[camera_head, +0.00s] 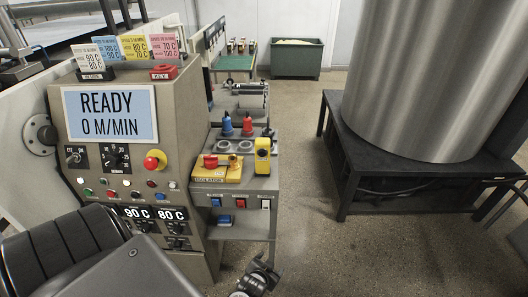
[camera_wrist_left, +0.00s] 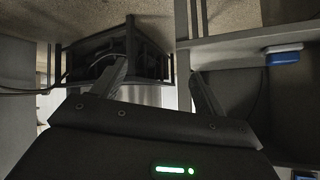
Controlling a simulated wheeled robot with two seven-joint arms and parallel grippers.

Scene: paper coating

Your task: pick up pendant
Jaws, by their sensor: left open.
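A small upright yellow handset with a dark round mark, which looks like the pendant (camera_head: 262,157), stands at the right end of the grey stand's top. My left gripper (camera_head: 257,277) is low in front of that stand, below and apart from the handset. In the left wrist view, its two dark fingers (camera_wrist_left: 160,82) are spread with nothing between them. The handset cannot be made out in the wrist view. My right gripper is not in view.
A control console (camera_head: 125,155) is on the left. A large metal cylinder on a black table (camera_head: 345,190) stands right. Floor between is clear.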

